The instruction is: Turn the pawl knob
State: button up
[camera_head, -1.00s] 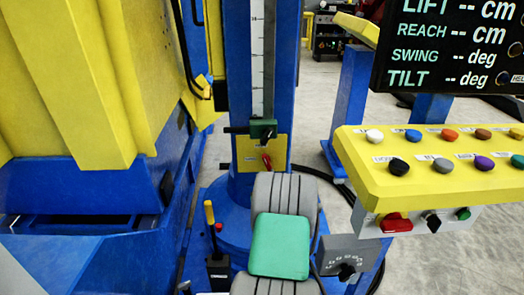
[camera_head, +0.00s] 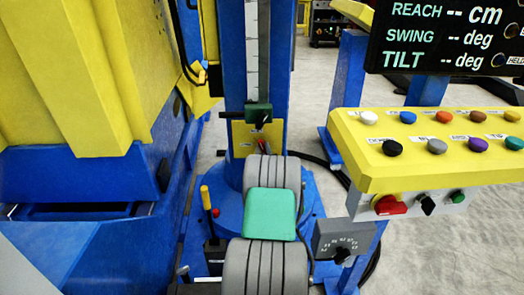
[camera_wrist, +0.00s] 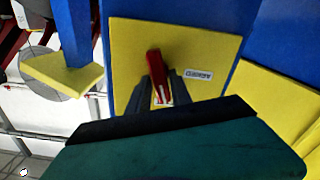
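A red knob (camera_wrist: 153,65) with a white mark stands out from a yellow plate (camera_wrist: 225,48) in the wrist view, beside a small white label. I cannot read the label surely. The red knob (camera_head: 265,146) also shows on the column's yellow plate in the head view. My gripper (camera_wrist: 164,82) has its two dark grey fingers at the red knob, one on each side. I cannot tell whether they press on it. In the head view my own arm links stand in front of the column and hide the fingers.
A green block (camera_head: 258,110) with a black handle sits on the scale above the plate. A yellow button console (camera_head: 430,178) and a dark readout (camera_head: 450,38) stand at the right. A yellow-topped lever (camera_head: 206,198) rises left of my arm. A large blue and yellow machine (camera_head: 75,185) fills the left.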

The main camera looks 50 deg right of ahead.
grip_shut()
